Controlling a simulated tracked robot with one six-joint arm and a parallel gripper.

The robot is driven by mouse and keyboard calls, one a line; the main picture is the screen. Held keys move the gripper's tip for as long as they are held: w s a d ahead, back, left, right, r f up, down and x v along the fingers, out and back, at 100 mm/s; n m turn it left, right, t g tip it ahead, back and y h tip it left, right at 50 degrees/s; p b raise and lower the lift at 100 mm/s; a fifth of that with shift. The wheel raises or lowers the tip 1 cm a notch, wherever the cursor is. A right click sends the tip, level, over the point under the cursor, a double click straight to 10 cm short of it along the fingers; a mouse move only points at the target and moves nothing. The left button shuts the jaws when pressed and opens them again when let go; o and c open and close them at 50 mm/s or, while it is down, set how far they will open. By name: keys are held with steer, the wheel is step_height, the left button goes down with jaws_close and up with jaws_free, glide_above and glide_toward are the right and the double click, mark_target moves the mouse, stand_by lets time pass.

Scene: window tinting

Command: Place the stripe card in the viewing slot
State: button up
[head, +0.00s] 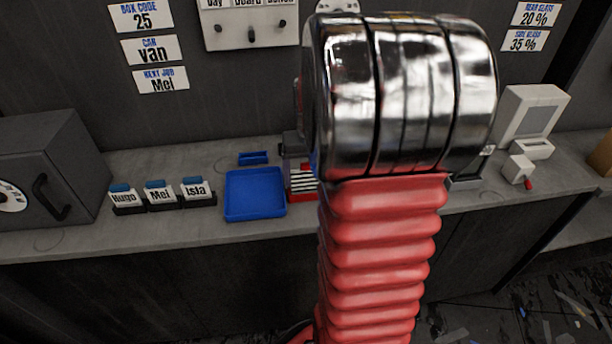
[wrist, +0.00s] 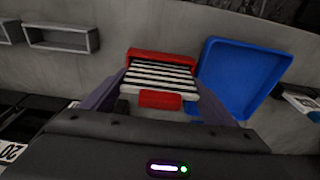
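The stripe card (head: 301,183), with black and white stripes and red parts, is on the counter just right of the blue tray, partly hidden by my arm. In the wrist view the card (wrist: 160,76) lies ahead of my gripper (wrist: 161,88), with a red tab (wrist: 160,100) at its near side. My two fingers stand apart on either side, with gaps beside the tab, so my gripper looks open. An open grey frame (wrist: 62,37) lies left in the wrist view; I cannot tell whether it is the viewing slot.
The blue tray (head: 254,212) is close beside the card. Name holders (head: 160,196) and a dark safe (head: 50,165) stand left. A white device (head: 530,115) and a small white block with a red knob (head: 518,168) stand right. Bare counter lies between tray and holders.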

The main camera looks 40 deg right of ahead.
steer(key=o, duration=0.4)
steer(key=shift+c, duration=0.2)
steer(key=shift+r, duration=0.1)
step_height(320, 180, up, 12)
steer(key=s+a, duration=0.1)
steer(key=shift+s, duration=0.25)
stand_by(0.6)
steer(key=s+a+n+t, duration=0.2)
steer(key=s+a+n, duration=0.1)
steer(key=a, duration=1.1)
steer(key=s+a+n+t+y, duration=0.1)
steer(key=s+a, duration=0.5)
steer(key=a, duration=0.8)
steer(key=n+t, duration=0.1)
steer(key=n, duration=0.1)
steer(key=shift+s+n, duration=0.15)
steer(key=shift+n, duration=0.25)
